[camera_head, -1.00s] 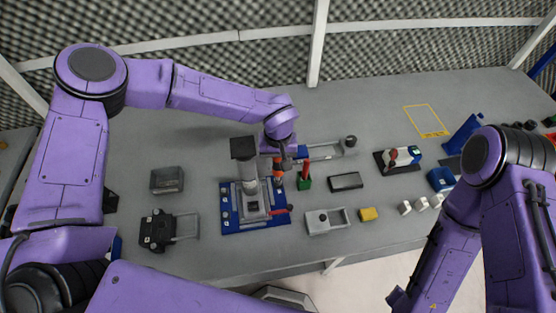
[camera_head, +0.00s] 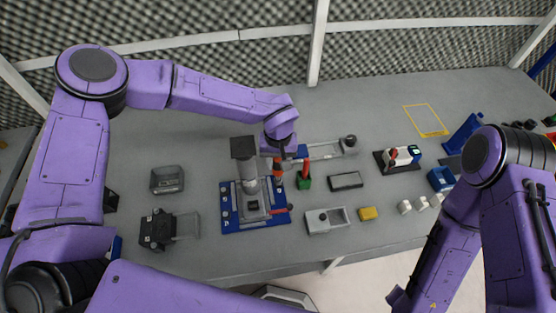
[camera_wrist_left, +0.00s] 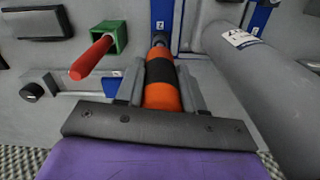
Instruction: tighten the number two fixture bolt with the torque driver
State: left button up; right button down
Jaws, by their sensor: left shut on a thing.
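The torque driver (camera_head: 278,168) is orange with a black band and stands nearly upright beside the fixture's grey post (camera_head: 249,172). My left gripper (camera_head: 281,158) is shut on it; in the left wrist view the fingers (camera_wrist_left: 162,80) close on both sides of the driver (camera_wrist_left: 161,97). The driver's lower end points at the blue fixture plate (camera_head: 229,216), by a label that looks like a 2 (camera_wrist_left: 160,25). The bolt under the tip is hidden, so I cannot tell whether they touch. My right gripper is out of view.
A green holder (camera_head: 304,183) with a red-handled tool stands just right of the driver. The grey post (camera_wrist_left: 262,85) is close on its other side. A grey tray (camera_head: 326,221), a dark box (camera_head: 345,180) and a yellow block (camera_head: 368,213) lie to the right. The back-left table is clear.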

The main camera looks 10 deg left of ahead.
pick_arm(q)
jog(key=shift+r, duration=0.1)
jog(key=shift+r, duration=2.4)
